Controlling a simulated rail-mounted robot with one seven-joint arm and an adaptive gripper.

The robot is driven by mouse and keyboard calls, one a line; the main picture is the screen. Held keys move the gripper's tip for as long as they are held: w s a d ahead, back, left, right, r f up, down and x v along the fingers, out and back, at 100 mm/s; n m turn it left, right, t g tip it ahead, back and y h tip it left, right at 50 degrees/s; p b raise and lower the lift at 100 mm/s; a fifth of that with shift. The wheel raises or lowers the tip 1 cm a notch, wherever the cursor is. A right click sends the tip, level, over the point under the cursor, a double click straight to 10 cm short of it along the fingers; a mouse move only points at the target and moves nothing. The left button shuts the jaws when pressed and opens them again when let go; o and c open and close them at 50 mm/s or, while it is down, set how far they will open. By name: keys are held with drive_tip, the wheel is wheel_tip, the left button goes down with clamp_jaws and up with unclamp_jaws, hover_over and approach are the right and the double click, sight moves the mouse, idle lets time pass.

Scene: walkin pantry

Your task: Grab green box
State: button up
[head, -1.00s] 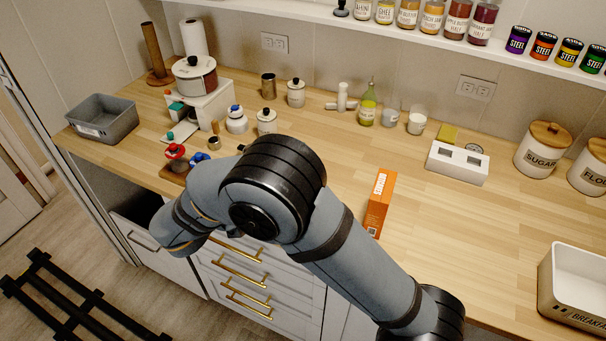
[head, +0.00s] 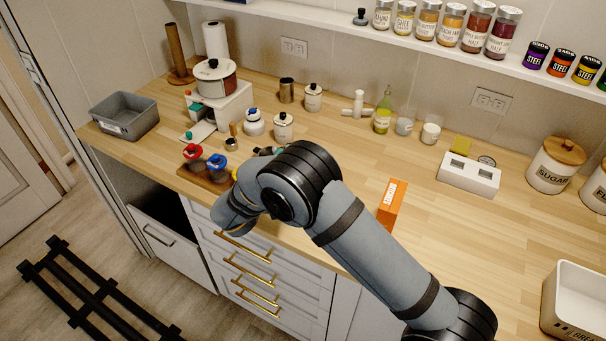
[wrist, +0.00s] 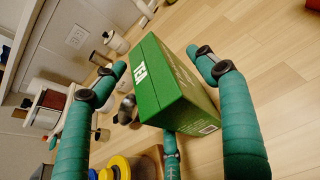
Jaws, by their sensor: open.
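The green box (wrist: 170,82) stands large in the middle of the wrist view, with white lettering on one side. My gripper (wrist: 157,62) is open, with one teal finger on the left of the box and one on the right. A third teal finger (wrist: 170,150) shows below the box. Gaps show beside the box near the left and right fingertips; I cannot tell whether the lower finger touches it. In the head view my arm hides the green box and most of my gripper.
An orange box (head: 391,206) stands on the counter right of my arm. Jars with red (head: 192,152) and blue (head: 216,161) lids stand near the front edge. A grey bin (head: 125,117) is at the left. The counter's right middle is clear.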

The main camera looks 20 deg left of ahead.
drive_tip(key=c, duration=0.3)
drive_tip(key=c, duration=1.1)
drive_tip(key=shift+r, duration=0.1)
